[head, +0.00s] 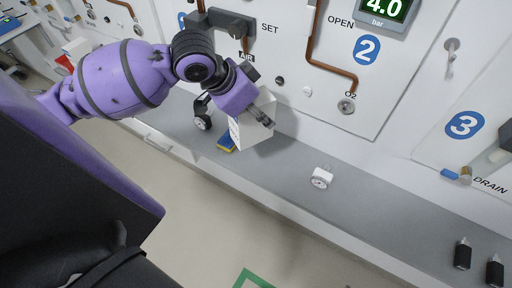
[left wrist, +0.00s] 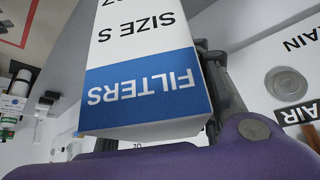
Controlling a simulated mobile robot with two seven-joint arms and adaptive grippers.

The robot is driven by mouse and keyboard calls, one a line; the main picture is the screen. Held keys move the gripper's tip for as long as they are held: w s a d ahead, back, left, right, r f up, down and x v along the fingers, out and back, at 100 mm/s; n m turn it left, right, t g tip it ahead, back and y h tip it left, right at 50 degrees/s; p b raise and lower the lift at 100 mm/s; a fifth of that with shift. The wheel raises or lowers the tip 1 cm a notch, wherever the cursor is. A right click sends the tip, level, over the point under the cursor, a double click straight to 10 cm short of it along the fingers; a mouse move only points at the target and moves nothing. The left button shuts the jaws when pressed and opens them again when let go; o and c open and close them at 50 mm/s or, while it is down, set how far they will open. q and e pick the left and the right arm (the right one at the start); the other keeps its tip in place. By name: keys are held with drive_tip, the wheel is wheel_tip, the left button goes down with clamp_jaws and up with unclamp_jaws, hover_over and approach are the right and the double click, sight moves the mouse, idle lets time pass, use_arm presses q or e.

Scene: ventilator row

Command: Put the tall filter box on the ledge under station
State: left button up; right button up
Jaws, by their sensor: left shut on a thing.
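A tall white filter box (head: 256,124) is in my left gripper (head: 262,112), above the grey ledge (head: 290,163) near station 2. In the left wrist view the box (left wrist: 140,48) shows a blue band reading FILTERS and the words SIZE S, upside down. I cannot tell whether the box's bottom touches the ledge. My right gripper is in neither view.
A white fitting (head: 321,178) stands to the right. Two black bottles (head: 478,258) are at far right. Copper pipes (head: 333,68) cross the wall panel.

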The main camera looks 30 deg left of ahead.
sight(249, 132)
use_arm(q)
drive_tip(key=s+m, duration=0.1)
drive_tip(key=s+f, duration=0.1)
drive_tip(key=s, duration=0.1)
drive_tip(key=s+m+g+h+b, duration=0.1)
drive_tip(key=shift+s+a+f+m, duration=0.3)
drive_tip(key=shift+s+a+f, duration=0.05)
drive_tip(key=shift+f, duration=0.05)
drive_tip(key=shift+s+d, duration=0.15)
drive_tip(key=shift+s, duration=0.35)
drive_tip(key=shift+w+d+m+h, duration=0.1)
drive_tip(key=shift+d+m+h, duration=0.15)
drive_tip(key=shift+m+h, duration=0.05)
drive_tip(key=shift+w+d+r+b+x, duration=0.35)
drive_tip(key=shift+w+r+b+x, duration=0.15)
drive_tip(key=shift+x, duration=2.5)
drive_tip(key=shift+w+d+r+b+x, duration=0.3)
drive_tip(key=shift+w+b+x, duration=0.2)
drive_tip(key=shift+x, duration=2.55)
drive_tip(key=shift+w+d+r+b+x, duration=0.4)
drive_tip(key=shift+b+x, duration=0.2)
drive_tip(key=shift+x, duration=2.4)
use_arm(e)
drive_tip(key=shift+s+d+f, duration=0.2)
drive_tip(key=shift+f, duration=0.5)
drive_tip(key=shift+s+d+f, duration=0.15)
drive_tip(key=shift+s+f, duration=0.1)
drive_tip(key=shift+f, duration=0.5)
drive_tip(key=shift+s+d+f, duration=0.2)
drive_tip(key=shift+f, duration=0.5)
